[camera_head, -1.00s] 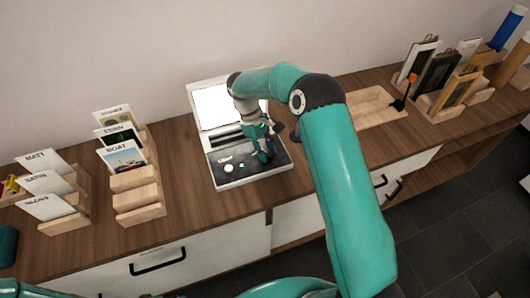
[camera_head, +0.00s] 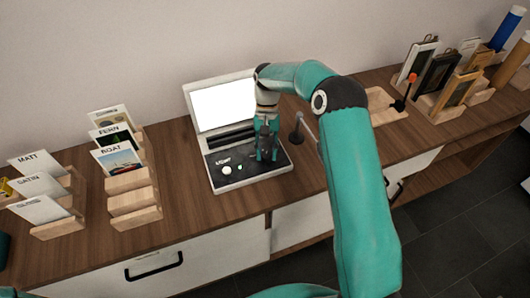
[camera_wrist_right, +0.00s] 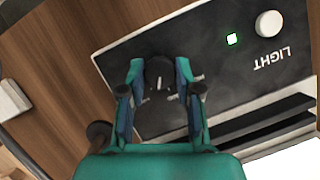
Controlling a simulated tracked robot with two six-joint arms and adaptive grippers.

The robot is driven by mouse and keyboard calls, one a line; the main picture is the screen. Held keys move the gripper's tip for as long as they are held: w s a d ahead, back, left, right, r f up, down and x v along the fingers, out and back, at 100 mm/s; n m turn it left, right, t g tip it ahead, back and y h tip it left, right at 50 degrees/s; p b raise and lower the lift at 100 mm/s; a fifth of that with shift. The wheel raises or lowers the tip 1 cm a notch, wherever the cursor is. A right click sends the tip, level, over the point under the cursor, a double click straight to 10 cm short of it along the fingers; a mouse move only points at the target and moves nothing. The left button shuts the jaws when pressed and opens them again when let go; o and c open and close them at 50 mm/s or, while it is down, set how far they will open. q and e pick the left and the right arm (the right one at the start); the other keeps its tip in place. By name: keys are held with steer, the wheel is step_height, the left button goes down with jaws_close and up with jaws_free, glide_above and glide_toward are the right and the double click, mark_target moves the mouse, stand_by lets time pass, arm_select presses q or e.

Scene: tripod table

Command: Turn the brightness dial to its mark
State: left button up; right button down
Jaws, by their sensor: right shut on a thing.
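The brightness dial (camera_wrist_right: 159,76) is a dark round knob with a pale pointer line, on the black panel of a white device (camera_head: 221,186). My right gripper (camera_head: 267,156) points down over the right part of the panel. In the right wrist view my right gripper (camera_wrist_right: 158,85) has its two fingers on either side of the dial, shut on it. Small pale marks show on the panel around the dial, partly hidden by the fingers. My left gripper is not in view.
The device's bright screen (camera_head: 223,106) stands behind. Card racks (camera_head: 134,199) stand left; a wooden tray (camera_head: 384,105) and frames (camera_head: 437,75) stand right.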

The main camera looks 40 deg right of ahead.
steer(key=shift+d+m+t+y+b, duration=0.1)
steer(key=shift+m+t+y+b, duration=0.25)
steer(key=shift+m, duration=0.75)
steer(key=shift+m+t+y+b, duration=0.15)
steer(key=shift+m+t, duration=0.3)
steer(key=shift+m, duration=0.65)
steer(key=c, duration=0.8)
jaws_free()
steer(key=v, duration=1.2)
steer(key=shift+f, duration=0.1)
